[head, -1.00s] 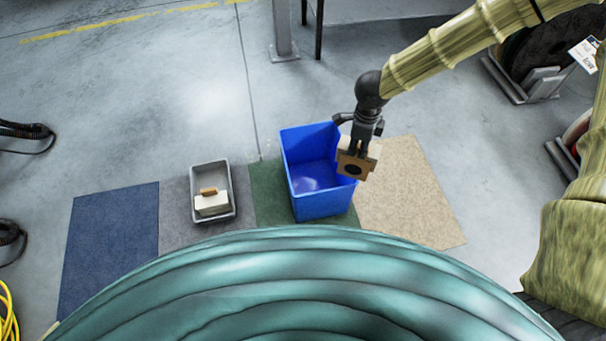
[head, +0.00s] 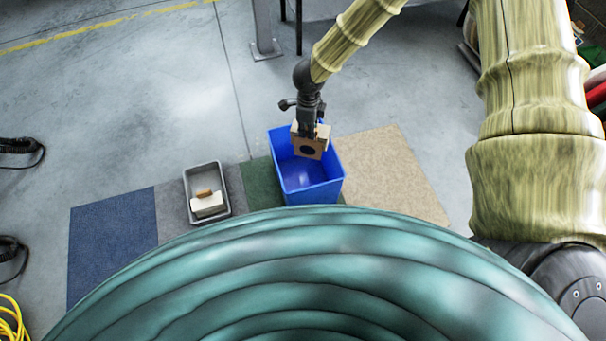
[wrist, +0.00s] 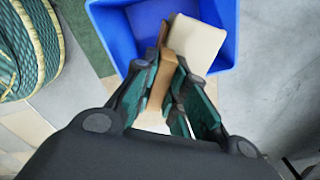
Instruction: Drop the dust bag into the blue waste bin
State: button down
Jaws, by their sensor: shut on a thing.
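The dust bag (head: 313,148) is a cream bag with a brown card collar that has a dark round hole. My gripper (head: 309,126) is shut on its card collar. In the wrist view my gripper's fingers (wrist: 168,90) pinch the brown collar, and the cream bag (wrist: 193,44) hangs beyond them. The blue waste bin (head: 322,193) stands open on the floor, and it also shows in the wrist view (wrist: 113,34). The dust bag is over the bin's opening, towards its back. I cannot tell how far it is above the rim.
A grey tray (head: 187,190) left of the bin holds another cream bag (head: 207,206). Flat mats lie in a row: blue (head: 112,235), grey, green (head: 257,185) and beige (head: 400,175). A large green ribbed coil (head: 300,265) fills the front.

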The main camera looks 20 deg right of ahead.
aim_at(308, 140)
jog(key=shift+f+b, duration=2.35)
jog(key=shift+f, duration=0.15)
jog(key=c, duration=1.4)
grip_release()
jog(key=shift+o, duration=0.2)
notch_tip(308, 140, up, 12)
